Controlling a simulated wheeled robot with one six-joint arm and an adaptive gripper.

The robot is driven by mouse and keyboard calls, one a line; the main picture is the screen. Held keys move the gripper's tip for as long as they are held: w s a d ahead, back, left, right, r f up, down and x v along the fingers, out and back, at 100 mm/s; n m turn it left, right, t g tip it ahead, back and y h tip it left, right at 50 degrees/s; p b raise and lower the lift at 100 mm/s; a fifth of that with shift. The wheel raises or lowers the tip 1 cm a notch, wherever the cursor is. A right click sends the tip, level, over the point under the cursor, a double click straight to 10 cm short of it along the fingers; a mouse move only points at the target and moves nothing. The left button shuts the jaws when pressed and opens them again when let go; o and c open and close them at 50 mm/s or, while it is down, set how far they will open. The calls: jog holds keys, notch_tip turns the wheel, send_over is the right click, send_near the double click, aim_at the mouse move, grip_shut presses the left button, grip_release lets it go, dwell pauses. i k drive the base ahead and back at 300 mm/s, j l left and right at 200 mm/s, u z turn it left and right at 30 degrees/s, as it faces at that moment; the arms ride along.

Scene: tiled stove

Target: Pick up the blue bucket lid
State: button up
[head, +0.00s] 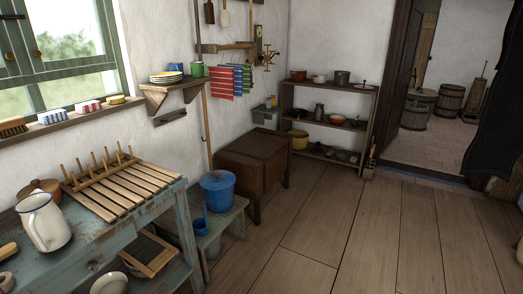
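A blue bucket (219,195) stands upright on a low grey-green bench, right of the worktable. Its blue lid (216,178) sits on top and appears to cover the opening. A small knob or handle seems to show on the lid, but it is too small to make out. My gripper is not in view, so its place relative to the lid does not show.
A worktable (150,220) with a slatted rack (120,190) and white pitcher (43,222) is left of the low bench (232,215). A brown wooden chest (253,165) stands behind the bucket. A dark shape (500,120) hangs at right. The floor (340,225) is clear.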

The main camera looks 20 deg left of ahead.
aim_at(220, 180)
jog(key=i+u, duration=0.3)
jog(key=i, duration=0.45)
jog(key=i+u, duration=0.25)
jog(key=i, duration=0.5)
jog(key=i+u, duration=0.45)
jog(key=i+l+u, duration=0.15)
jog(key=i+u, duration=0.7)
jog(key=i, duration=0.15)
